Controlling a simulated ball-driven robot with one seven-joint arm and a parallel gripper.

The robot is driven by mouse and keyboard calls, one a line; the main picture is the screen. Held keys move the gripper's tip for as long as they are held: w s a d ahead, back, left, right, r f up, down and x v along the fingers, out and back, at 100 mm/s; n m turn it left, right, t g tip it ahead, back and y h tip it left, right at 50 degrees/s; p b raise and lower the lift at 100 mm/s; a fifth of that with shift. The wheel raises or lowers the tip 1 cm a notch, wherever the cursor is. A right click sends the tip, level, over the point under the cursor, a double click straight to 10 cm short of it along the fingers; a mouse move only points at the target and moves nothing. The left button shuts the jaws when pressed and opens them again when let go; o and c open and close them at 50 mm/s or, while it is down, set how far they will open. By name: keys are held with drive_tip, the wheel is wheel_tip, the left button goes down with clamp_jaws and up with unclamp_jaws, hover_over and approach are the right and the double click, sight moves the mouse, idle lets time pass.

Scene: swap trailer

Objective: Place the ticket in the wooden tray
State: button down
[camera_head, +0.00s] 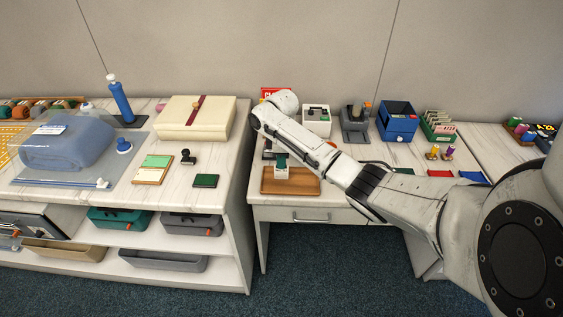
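The wooden tray (308,187) lies on the right-hand table near its front edge, brown and shallow. My arm reaches in from the right and bends down at the back of the tray. My gripper (282,171) points down over the tray's left-middle part. A small dark green and pale piece shows at the gripper, too small to tell whether it is the ticket or part of the gripper. I cannot tell whether the fingers are open or shut, or whether anything touches the tray. A green box (437,131) at the right holds several pale cards marked with red, possibly tickets.
A blue box (397,123), a grey stand (355,128) and a white box (316,119) stand behind my arm. The left counter carries a cream box (196,122), a stamp (188,157) and a wrapped blue bundle (66,146). A gap separates the two tables.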

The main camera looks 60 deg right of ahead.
drive_tip(key=shift+f, duration=0.35)
drive_tip(key=shift+f, duration=0.1)
drive_tip(key=c, duration=1.4)
unclamp_jaws()
wheel_tip(320, 180, up, 12)
drive_tip(key=shift+r, duration=0.15)
